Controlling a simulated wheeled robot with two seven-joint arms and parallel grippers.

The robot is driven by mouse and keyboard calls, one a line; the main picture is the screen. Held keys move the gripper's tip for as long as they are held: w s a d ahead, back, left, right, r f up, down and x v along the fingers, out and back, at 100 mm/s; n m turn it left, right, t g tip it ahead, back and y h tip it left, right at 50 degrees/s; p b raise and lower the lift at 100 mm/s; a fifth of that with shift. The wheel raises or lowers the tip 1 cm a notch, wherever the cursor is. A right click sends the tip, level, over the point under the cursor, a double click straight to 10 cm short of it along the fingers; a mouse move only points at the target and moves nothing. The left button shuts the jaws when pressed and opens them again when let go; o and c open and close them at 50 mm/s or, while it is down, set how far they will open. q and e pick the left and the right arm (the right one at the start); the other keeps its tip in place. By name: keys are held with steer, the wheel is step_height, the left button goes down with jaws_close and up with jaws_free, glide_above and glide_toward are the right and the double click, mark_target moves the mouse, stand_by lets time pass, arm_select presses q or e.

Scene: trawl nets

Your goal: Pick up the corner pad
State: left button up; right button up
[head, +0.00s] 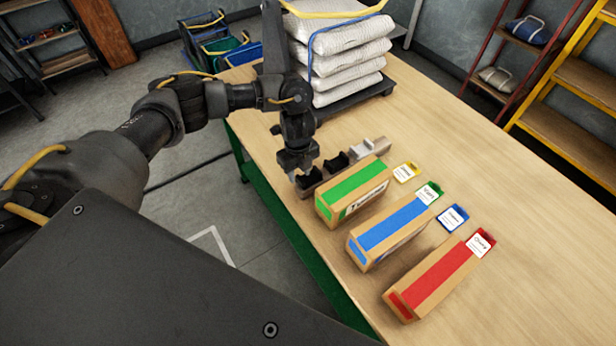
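A row of small notched blocks, which look like corner pads, lies on the wooden table behind the green-striped box. The near one is dark brown (311,182), the middle one is dark (336,164), and the far one is light grey (370,148). My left gripper (298,166) points down at the near, left end of this row, right over or against the brown block. Its fingertips are small and dark against that block, so I cannot tell their gap or whether they touch it. My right gripper is not in view.
Cartons with green (355,182), blue (391,225) and red (440,276) stripes stand on the table (500,160), with small labelled cards beside them. Stacked white sacks (340,60) stand behind my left arm. The table's right side is clear.

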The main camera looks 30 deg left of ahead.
arm_select(q)
steer(key=shift+f, duration=0.8)
steer(key=shift+c, duration=0.5)
jaws_close()
step_height(320, 180, up, 10)
step_height(320, 180, up, 8)
steer(key=r+n+b, duration=0.1)
steer(key=n+b, duration=0.2)
steer(key=n, duration=0.6)
glide_above(309, 186)
steer(key=s+r+n+b, duration=0.3)
steer(key=s+r+n, duration=0.2)
steer(key=n, duration=0.6)
step_height(309, 186, up, 2)
steer(key=shift+d+r+n, duration=0.2)
steer(key=shift+n, duration=0.1)
